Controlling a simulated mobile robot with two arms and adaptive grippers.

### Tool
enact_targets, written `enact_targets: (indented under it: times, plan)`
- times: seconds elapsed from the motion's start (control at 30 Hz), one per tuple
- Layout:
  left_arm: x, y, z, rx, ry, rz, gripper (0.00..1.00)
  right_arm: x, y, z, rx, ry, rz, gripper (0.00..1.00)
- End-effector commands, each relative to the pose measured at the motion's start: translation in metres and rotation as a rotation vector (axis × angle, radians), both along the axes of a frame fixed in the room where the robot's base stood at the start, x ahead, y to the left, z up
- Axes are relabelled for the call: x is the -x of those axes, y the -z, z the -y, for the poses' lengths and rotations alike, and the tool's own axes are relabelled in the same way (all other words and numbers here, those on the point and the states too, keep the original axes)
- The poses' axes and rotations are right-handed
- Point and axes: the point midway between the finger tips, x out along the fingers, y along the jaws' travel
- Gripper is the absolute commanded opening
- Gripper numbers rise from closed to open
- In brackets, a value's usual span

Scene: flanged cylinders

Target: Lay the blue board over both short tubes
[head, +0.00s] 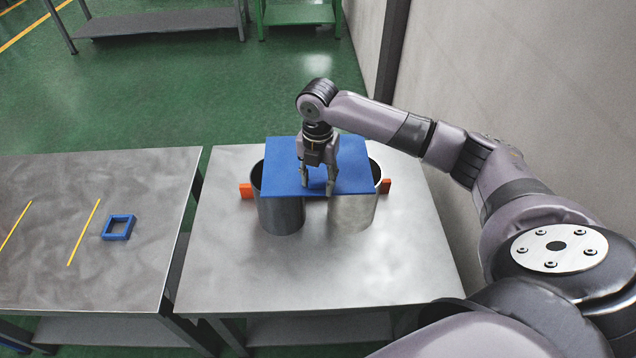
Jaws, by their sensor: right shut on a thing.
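The blue board (350,165) is flat and level across the tops of both short tubes. The left short tube (281,216) and the right short tube (351,214) are metal cylinders standing upright side by side on the metal table. The board hides much of their open tops, and I cannot tell whether it touches both rims. The grip point is partly hidden by the fingers. My left gripper is not in view.
Orange pieces (246,191) sit at the outer sides of the tubes. A second metal table (50,260) on the left holds a blue square frame (118,227) and yellow lines. A wall (540,100) stands on the right. The table front (300,275) is clear.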

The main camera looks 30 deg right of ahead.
Motion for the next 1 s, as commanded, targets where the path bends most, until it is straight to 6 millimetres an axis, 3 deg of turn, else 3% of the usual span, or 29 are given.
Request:
enact_targets:
  times: [0.13, 0.4, 0.77, 0.8, 1.0]
  plan:
    - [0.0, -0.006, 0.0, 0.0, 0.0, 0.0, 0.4, -0.004, 0.004, 0.003, 0.001, 0.001, -0.003, 0.13]
    - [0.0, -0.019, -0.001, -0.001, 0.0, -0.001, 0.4, -0.003, 0.034, 0.003, 0.002, 0.0, 0.0, 0.13]
    - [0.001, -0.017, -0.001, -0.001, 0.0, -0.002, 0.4, -0.003, 0.039, 0.002, 0.001, 0.0, 0.001, 0.13]
    - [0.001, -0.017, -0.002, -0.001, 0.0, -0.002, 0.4, -0.003, 0.038, 0.002, 0.001, 0.0, 0.001, 0.44]
    - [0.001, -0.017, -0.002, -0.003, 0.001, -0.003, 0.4, -0.003, 0.038, 0.002, 0.001, 0.0, 0.0, 0.58]
